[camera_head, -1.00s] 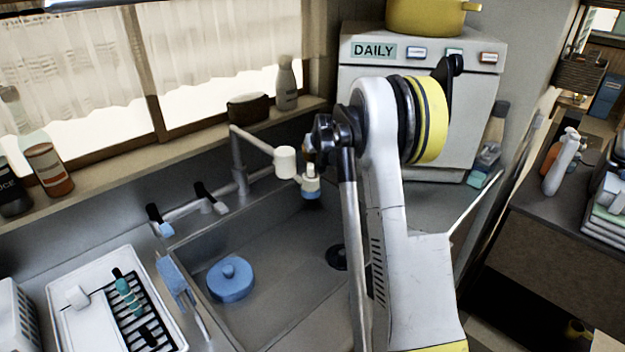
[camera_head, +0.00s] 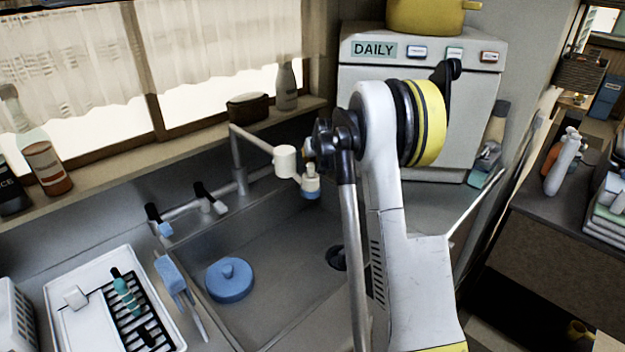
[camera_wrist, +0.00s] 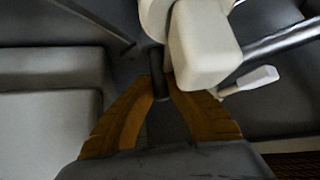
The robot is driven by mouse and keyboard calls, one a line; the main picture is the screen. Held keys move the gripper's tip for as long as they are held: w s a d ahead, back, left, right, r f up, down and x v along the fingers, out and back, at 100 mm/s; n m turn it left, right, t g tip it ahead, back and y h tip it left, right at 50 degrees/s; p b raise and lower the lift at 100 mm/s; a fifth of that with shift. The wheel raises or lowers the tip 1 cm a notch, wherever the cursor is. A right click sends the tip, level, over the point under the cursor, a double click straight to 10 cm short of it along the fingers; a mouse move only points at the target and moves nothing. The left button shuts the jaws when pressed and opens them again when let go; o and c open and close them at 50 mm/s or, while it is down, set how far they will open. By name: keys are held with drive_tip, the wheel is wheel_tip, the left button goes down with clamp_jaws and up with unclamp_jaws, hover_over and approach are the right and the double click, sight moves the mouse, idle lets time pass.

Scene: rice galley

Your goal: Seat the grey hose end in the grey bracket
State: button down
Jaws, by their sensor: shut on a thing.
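In the wrist view, the two orange-brown fingers of my gripper (camera_wrist: 163,86) are shut on a dark, short cylindrical piece, seemingly the hose end (camera_wrist: 160,88). A pale block-shaped part (camera_wrist: 203,45) stands right beside and above the fingertips. I cannot tell whether it touches the held piece. In the head view, my arm hides most of the gripper by the tap. The tap has a white cylinder (camera_head: 285,161) on its spout and a white-and-blue nozzle (camera_head: 311,184) hangs next to it. I cannot pick out the grey bracket with certainty.
The grey sink (camera_head: 290,250) holds a blue round lid (camera_head: 230,281). A white drying rack (camera_head: 75,325) stands at left and a blue brush (camera_head: 172,275) at the sink edge. The white DAILY cabinet (camera_head: 430,120) stands behind my arm. Bottles line the window sill.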

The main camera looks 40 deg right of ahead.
drive_tip(key=shift+f+b, duration=0.35)
drive_tip(key=shift+f, duration=0.25)
idle(0.3)
idle(0.7)
drive_tip(key=c, duration=1.8)
unclamp_jaws()
drive_tip(key=shift+c, duration=0.2)
drive_tip(key=o, duration=0.6)
drive_tip(key=shift+s+r, duration=0.1)
drive_tip(key=v, duration=1.1)
drive_tip(key=shift+s+a+r, duration=0.15)
drive_tip(key=shift+s+r, duration=0.1)
drive_tip(key=shift+r, duration=0.05)
